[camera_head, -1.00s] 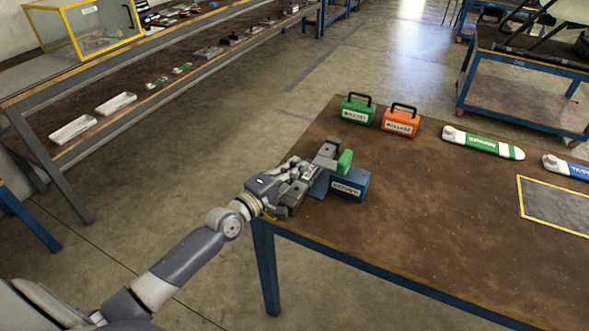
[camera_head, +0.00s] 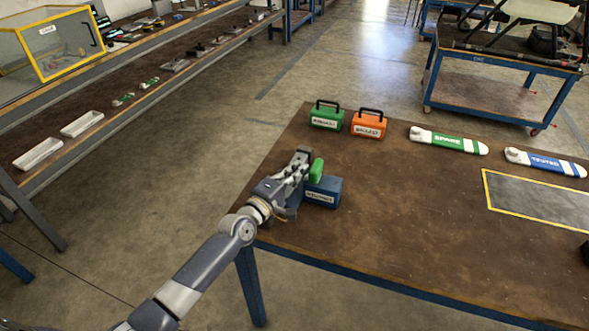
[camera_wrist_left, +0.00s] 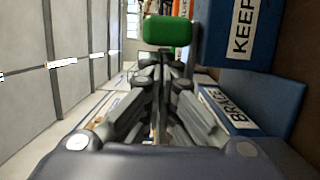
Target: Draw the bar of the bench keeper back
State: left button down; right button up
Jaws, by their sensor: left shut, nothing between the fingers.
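The bench keeper is a blue box (camera_head: 323,190) with a white label at the near left corner of the table. Its green handle (camera_head: 316,170) stands up at the box's left back side. My left gripper (camera_head: 303,160) is beside the handle on its left, fingers together and empty. In the left wrist view the green handle (camera_wrist_left: 168,30) lies just beyond the fingertips (camera_wrist_left: 163,62); contact cannot be told. The blue keeper (camera_wrist_left: 240,30), lettered "KEEP", is at the right there. The bar itself cannot be made out clearly. My right gripper is not in view.
A green case (camera_head: 326,117) and an orange case (camera_head: 368,125) stand behind on the table (camera_head: 400,220). A green-white piece (camera_head: 448,141) and a blue-white piece (camera_head: 545,162) lie to the right. The table's middle is clear.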

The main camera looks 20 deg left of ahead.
aim_at(316, 179)
pick_arm(q)
jog(key=shift+d+r, duration=0.1)
jog(key=shift+d, duration=0.25)
jog(key=d+p, duration=0.2)
jog(key=d, duration=0.3)
jog(key=shift+s+d+p, duration=0.15)
jog(key=shift+d+p, duration=0.1)
jog(key=shift+p, duration=0.05)
jog(key=shift+d, duration=0.35)
